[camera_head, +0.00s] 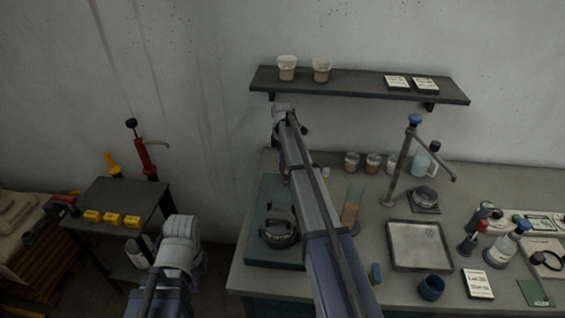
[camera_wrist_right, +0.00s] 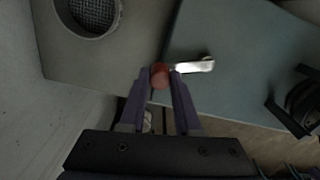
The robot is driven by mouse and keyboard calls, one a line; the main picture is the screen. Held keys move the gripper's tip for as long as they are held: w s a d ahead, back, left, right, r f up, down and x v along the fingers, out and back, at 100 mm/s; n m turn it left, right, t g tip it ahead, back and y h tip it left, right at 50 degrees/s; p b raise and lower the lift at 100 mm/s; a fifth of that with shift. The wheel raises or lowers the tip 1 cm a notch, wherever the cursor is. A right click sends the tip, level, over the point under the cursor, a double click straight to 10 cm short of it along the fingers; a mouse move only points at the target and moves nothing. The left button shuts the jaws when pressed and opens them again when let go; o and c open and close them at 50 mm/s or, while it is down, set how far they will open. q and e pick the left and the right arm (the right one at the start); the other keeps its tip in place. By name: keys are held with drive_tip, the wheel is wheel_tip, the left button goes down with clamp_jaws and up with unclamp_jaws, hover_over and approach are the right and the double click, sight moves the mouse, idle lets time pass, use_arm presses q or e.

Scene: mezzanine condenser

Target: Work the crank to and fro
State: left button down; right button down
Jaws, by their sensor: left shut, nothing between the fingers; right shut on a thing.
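The crank shows in the right wrist view as a pale metal arm (camera_wrist_right: 195,66) with a red knob (camera_wrist_right: 160,82) at its left end. My right gripper (camera_wrist_right: 162,72) is shut on the red knob, one finger on either side. In the head view my right arm reaches over the bench's left part and hides the crank. My left gripper (camera_head: 203,262) is low at the left in the head view, shut and empty, mostly hidden behind its own wrist and away from the bench.
A teal mat (camera_head: 258,220) with a dark round device (camera_head: 279,232) lies at the bench's left end. A metal tray (camera_head: 419,246), blue cup (camera_head: 431,288) and tall stand (camera_head: 399,165) are to the right. A wall shelf (camera_head: 360,84) hangs above; a dark cart (camera_head: 120,196) stands left.

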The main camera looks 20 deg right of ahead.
drive_tip(key=c, duration=0.6)
unclamp_jaws()
